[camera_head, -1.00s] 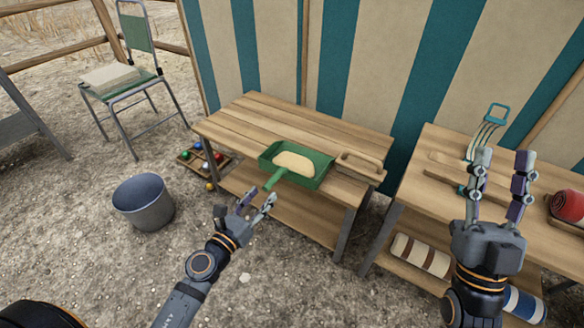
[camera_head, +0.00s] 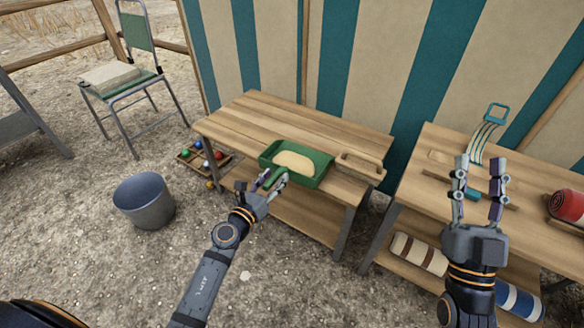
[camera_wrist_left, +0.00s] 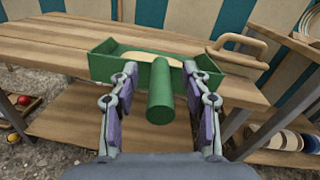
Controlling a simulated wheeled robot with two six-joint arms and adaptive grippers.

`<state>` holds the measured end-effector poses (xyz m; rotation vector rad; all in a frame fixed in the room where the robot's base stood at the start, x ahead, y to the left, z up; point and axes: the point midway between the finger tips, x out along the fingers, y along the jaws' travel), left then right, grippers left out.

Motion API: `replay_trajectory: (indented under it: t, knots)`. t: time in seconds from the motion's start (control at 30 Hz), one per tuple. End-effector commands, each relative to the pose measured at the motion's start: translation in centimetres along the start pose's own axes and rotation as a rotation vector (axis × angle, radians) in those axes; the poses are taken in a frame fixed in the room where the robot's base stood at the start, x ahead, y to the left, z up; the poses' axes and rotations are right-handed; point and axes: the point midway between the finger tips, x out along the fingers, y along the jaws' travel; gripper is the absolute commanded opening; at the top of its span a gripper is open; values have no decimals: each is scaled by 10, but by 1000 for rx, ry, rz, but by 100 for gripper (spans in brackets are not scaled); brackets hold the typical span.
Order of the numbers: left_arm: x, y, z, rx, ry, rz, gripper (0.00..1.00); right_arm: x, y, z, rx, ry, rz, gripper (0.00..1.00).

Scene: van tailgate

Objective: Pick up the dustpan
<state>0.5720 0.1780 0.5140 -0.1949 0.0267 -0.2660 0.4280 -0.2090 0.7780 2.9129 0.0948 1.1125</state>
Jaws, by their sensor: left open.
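The green dustpan (camera_head: 307,170) sits at the front edge of the left wooden table, with a pale tan heap in its pan. Its green handle points toward me past the table edge. My left gripper (camera_head: 272,181) is open, with its fingers on either side of the handle. In the left wrist view the dustpan handle (camera_wrist_left: 160,92) lies between the two fingers of the left gripper (camera_wrist_left: 160,105), with gaps beside it. My right gripper (camera_head: 478,174) is open and empty over the right table.
A wooden brush-like block (camera_head: 361,165) lies right of the dustpan on the left table (camera_head: 245,118). The right table (camera_head: 412,185) holds a green-handled rake-like tool (camera_head: 485,135) and a red roll (camera_head: 567,205). A grey bucket (camera_head: 143,200) stands on the ground.

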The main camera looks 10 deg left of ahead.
Motion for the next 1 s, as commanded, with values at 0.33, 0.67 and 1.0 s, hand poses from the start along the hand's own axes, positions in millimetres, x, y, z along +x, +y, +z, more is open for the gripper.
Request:
replay_trajectory:
  t: [0.33,0.67,1.0]
  knots:
    - [23,0,0,0,1,-1,48,2,0,-13,-4,56,-3,40]
    - [23,0,0,0,0,0,14,2,0,-13,-4,54,-3,40]
    - [23,0,1,0,-1,0,0,2,0,-13,-4,54,-3,40]
